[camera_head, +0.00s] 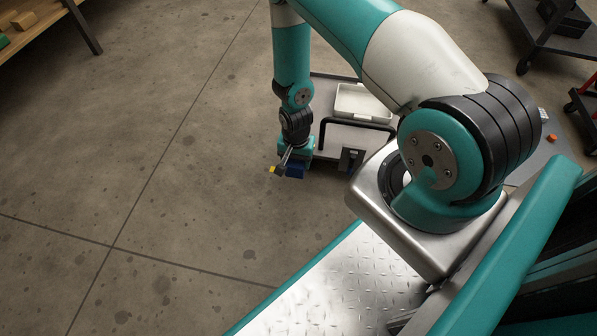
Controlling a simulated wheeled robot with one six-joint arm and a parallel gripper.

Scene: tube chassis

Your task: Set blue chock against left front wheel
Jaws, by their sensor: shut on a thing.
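My gripper (281,168) is low over the concrete floor, in front of a low dark cart. It is shut on the blue chock (295,171), a small block showing just right of the fingers. A small yellow patch shows at the left of the fingers; I cannot tell what it belongs to. I cannot tell whether the chock touches the floor. No left front wheel can be made out; my arm hides part of the cart.
The cart (328,158) has a black tube handle and carries a white tray (362,103). A wooden bench (38,27) with small blocks is top left. A dark wheeled cart (560,40) is top right. An orange piece (552,138) lies at right. The floor to the left is clear.

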